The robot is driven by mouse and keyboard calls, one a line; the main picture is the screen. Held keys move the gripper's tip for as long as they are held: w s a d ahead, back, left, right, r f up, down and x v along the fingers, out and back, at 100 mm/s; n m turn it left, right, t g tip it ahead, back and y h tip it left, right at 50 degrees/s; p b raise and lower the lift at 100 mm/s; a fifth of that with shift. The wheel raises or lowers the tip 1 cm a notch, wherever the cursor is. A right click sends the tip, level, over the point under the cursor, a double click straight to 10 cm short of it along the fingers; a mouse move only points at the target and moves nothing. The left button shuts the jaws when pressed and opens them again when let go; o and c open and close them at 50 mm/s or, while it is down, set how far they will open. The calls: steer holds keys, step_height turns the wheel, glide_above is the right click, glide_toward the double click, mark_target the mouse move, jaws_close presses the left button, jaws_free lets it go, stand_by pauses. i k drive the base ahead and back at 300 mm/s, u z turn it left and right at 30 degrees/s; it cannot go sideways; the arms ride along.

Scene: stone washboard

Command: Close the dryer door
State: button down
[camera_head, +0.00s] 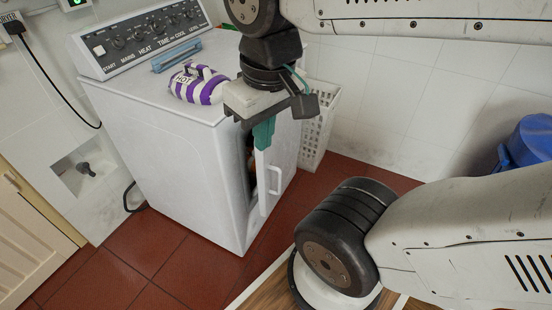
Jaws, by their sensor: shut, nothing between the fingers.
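The white dryer (170,140) stands left of centre, with a dark control panel (145,38) along its back top edge. Its door (277,165) is on the front face and stands part-way open, with a dark gap along its left edge. A white handle (285,182) is on the door's outer side. My gripper (262,138) has greenish fingers pointing down at the door's upper edge. The fingers are shut and hold nothing. They overlap the door's top in this view; I cannot tell whether they touch it.
A purple-and-white striped bottle (197,84) and a blue object (176,55) lie on the dryer top. A white slatted basket (319,125) stands behind the door side. A blue bin (528,142) is at far right. Red floor tiles (180,270) are clear in front.

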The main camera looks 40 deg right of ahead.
mark_target(274, 164)
steer(key=u, duration=0.05)
steer(key=k, duration=1.1)
steer(key=u, duration=0.5)
steer(key=i, duration=1.55)
steer(key=z, duration=0.7)
